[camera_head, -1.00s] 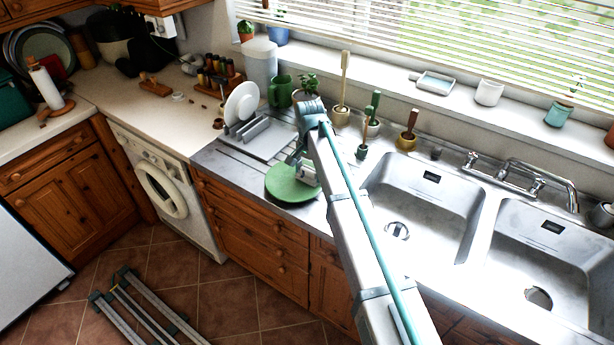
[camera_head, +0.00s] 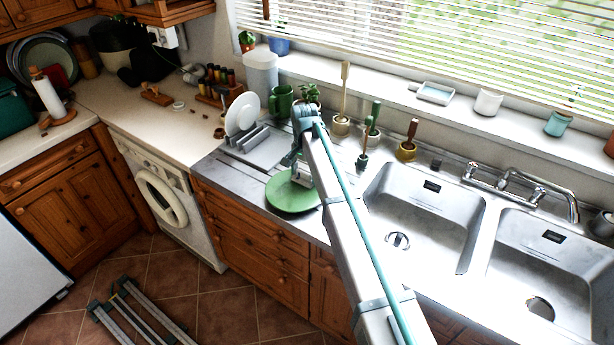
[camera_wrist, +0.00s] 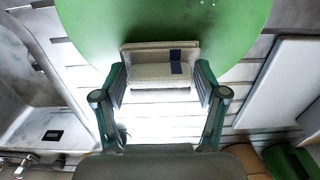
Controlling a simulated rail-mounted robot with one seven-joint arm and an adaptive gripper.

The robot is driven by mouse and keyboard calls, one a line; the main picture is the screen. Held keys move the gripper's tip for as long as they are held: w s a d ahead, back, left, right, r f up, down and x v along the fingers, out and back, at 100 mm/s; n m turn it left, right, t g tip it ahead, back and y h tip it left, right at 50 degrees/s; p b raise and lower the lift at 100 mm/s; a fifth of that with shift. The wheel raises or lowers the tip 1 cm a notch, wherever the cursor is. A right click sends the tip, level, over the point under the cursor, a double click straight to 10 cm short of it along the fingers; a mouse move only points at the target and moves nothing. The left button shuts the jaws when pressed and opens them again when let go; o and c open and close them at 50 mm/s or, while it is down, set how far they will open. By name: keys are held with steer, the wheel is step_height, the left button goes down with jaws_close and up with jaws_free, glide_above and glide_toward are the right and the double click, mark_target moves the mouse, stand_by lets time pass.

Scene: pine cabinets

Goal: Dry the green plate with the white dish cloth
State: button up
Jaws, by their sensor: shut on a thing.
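The green plate (camera_head: 291,193) lies on the metal draining board beside the sink, and its face fills the top of the wrist view (camera_wrist: 100,30). My gripper (camera_wrist: 160,85) is shut on a folded white dish cloth (camera_wrist: 150,74) with a dark blue patch. The cloth lies over the near part of the plate in the wrist view; whether it touches the plate I cannot tell. In the head view my gripper (camera_head: 301,177) is at the right part of the plate, and my arm hides some of the area behind it.
A green mug (camera_head: 282,103) and several brushes in pots (camera_head: 342,124) stand along the back. Two sink basins (camera_head: 425,215) lie to the right. The counter's front edge is close to the plate.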

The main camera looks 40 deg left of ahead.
mark_target(280, 189)
steer(key=shift+a, duration=0.1)
steer(key=shift+s+a, duration=0.3)
steer(key=shift+a, duration=0.55)
steer(key=shift+s+a, duration=0.25)
steer(key=shift+a, duration=0.6)
steer(key=shift+s+a, duration=0.45)
steer(key=shift+s, duration=0.4)
steer(key=shift+s+a, duration=0.45)
steer(key=shift+s, duration=0.4)
steer(key=shift+s+d, duration=0.3)
steer(key=shift+s, duration=0.65)
steer(key=shift+s+d, duration=0.3)
steer(key=shift+s, duration=0.6)
